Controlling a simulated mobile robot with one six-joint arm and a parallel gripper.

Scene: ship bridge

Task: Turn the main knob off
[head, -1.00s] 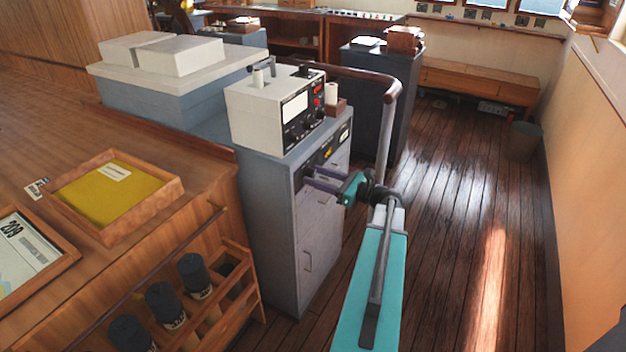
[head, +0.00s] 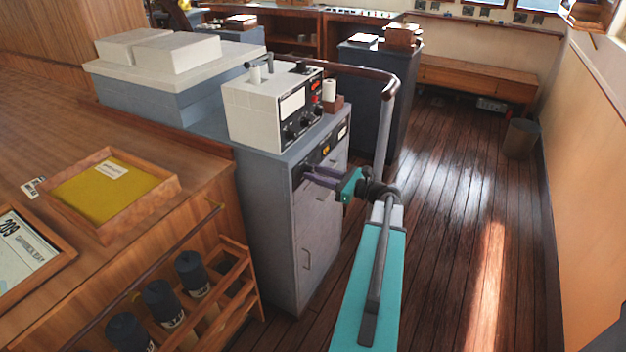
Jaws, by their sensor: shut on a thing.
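The grey-blue cabinet (head: 268,225) has a dark control strip along the top of its right-facing front. The main knob (head: 298,172) appears to be the dark knob at the near left end of that strip. My gripper (head: 306,174) reaches it from the right, with its two dark fingers shut on the knob. The fingers hide most of the knob, so its turned position cannot be read.
A white instrument box (head: 262,115) with dials and a red display stands on the cabinet. A brown-topped handrail (head: 386,110) rises close behind my arm. A rack with dark rolls (head: 190,270) is at lower left. The wooden floor (head: 470,230) on the right is clear.

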